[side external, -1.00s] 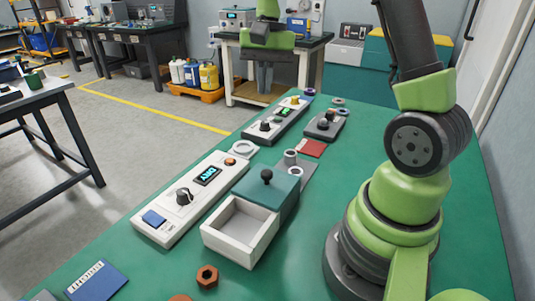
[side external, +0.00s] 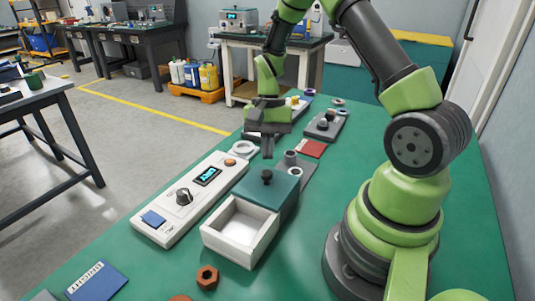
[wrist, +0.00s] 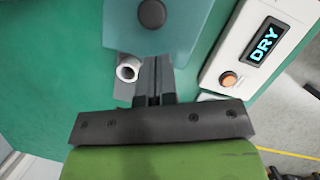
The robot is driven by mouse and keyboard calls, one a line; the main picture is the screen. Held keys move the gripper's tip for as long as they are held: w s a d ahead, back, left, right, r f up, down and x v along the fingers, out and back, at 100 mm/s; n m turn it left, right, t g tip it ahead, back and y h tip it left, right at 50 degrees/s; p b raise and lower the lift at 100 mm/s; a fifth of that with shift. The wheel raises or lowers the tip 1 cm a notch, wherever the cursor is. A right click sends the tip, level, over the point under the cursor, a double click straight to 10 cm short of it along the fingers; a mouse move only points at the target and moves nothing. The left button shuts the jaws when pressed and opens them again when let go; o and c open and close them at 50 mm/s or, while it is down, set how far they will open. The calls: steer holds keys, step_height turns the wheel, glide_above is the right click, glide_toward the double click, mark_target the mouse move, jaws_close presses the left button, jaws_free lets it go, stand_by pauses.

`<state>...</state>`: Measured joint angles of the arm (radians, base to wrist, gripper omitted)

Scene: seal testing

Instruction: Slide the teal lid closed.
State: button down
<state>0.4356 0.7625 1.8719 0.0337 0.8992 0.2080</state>
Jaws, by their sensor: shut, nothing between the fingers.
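The teal lid (side external: 266,184) with a dark round knob (side external: 267,176) covers the far part of a white box (side external: 240,228). The near part of the box is open and looks empty. In the wrist view the lid (wrist: 190,38) and its knob (wrist: 152,13) are at the top. My gripper (side external: 268,156) is shut and empty, pointing down just beyond the lid's far edge in the side view. In the wrist view the closed fingers (wrist: 154,62) reach toward the lid's edge; I cannot tell whether they touch it.
A white panel (side external: 160,222) reading DRY stands left of the box. Green table to the box's right is clear.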

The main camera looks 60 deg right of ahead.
steer(key=shift+s+a+f, duration=0.1)
steer(key=shift+s+a, duration=0.15)
steer(key=shift+a, duration=0.2)
steer(key=shift+s+a+f, duration=0.1)
steer(key=shift+s+a, duration=0.1)
steer(key=shift+a, duration=0.25)
steer(key=a, duration=1)
steer(key=shift+a, duration=0.3)
